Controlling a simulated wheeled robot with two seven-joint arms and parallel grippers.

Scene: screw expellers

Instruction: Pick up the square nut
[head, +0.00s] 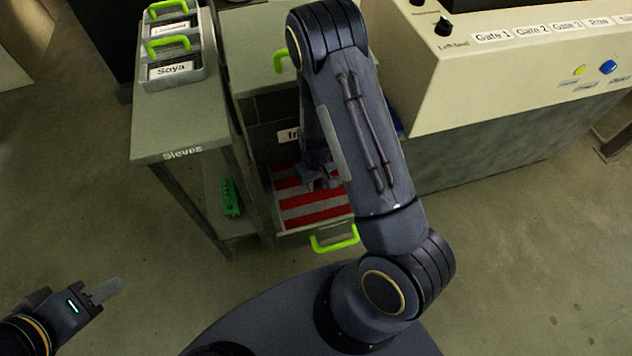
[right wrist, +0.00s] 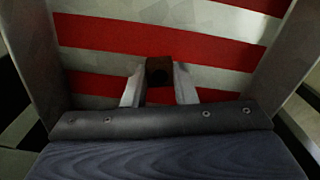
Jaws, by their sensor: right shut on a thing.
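The square nut (right wrist: 159,69) is a small dark brown block with a hole, seen in the right wrist view. My right gripper (right wrist: 159,82) is shut on it, with one pale finger on each side. Behind the nut is the red and white striped floor of an open drawer (head: 302,213). I cannot tell whether the nut touches that floor. In the head view my right gripper (head: 318,180) is over the drawer, and the nut cannot be made out there. My left gripper (head: 106,290) is at the lower left, over bare floor, away from the drawer; its finger gap cannot be made out.
The drawer has a green front handle (head: 335,239), and its side walls stand close around my right gripper. A table labelled Sieves (head: 182,135) stands to the left, with a Soya sieve (head: 172,72) on top and a green object (head: 230,198) below. A machine with gate labels (head: 515,70) stands right.

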